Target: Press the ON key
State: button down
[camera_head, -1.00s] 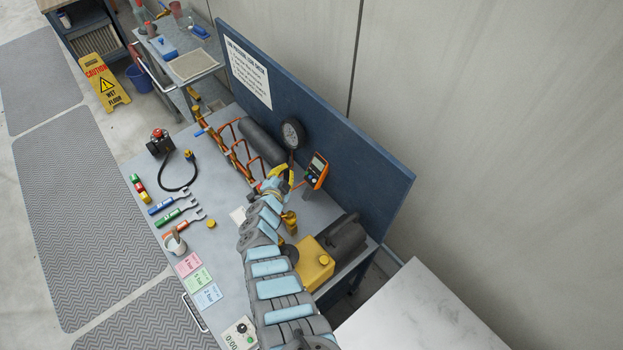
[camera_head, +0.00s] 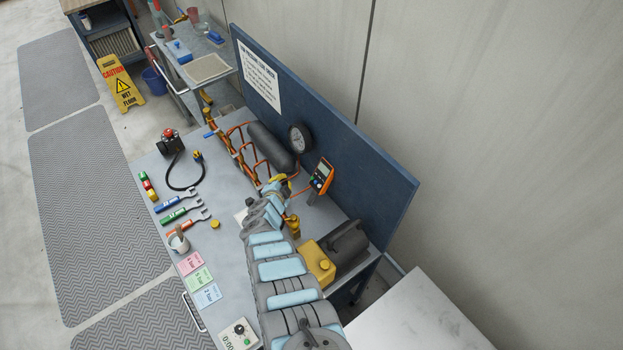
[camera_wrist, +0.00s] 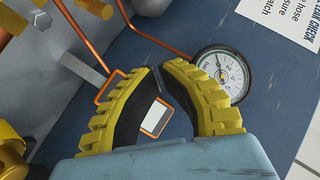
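An orange-edged handheld meter (camera_head: 321,176) with a pale screen stands tilted by the blue backboard, to the right of my gripper in the head view. Its keys are too small to tell apart there. My gripper (camera_head: 279,179) is over the bench, apart from the meter. In the wrist view, my gripper's two yellow, black-lined fingers (camera_wrist: 161,68) curve inward, with tips nearly together and nothing held. The meter's pale screen (camera_wrist: 155,118) shows between them, and the fingers cover much of the meter. I cannot make out the ON key.
A round gauge (camera_head: 300,138) is by the backboard (camera_head: 365,185), behind the meter. A dark cylinder (camera_head: 270,145) and orange tubing (camera_head: 240,150) lie to the left. A yellow container (camera_head: 318,264) stands near my arm. Wrenches (camera_head: 180,213) and coloured cards (camera_head: 199,278) lie on the front bench.

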aim_at(313, 178)
jog(key=w+d+f+b, duration=0.4)
jog(key=d+b, duration=0.2)
jog(key=b, duration=0.2)
jog(key=shift+d, duration=0.25)
jog(key=shift+w, duration=0.1)
jog(key=shift+f, duration=0.15)
dwell(1.2)
jog(key=shift+w+d+f+b, duration=0.2)
jog(key=shift+d+b, duration=0.1)
jog(key=shift+b, duration=0.2)
jog(key=shift+w+d+b, duration=0.1)
jog(key=shift+d+b, duration=0.05)
jog(key=shift+b, duration=0.15)
dwell(0.4)
jog(key=shift+r, duration=0.15)
jog(key=shift+s+a+r+p, duration=0.25)
jog(key=shift+a+p, duration=0.2)
jog(key=shift+p, duration=0.35)
jog(key=shift+s, duration=0.1)
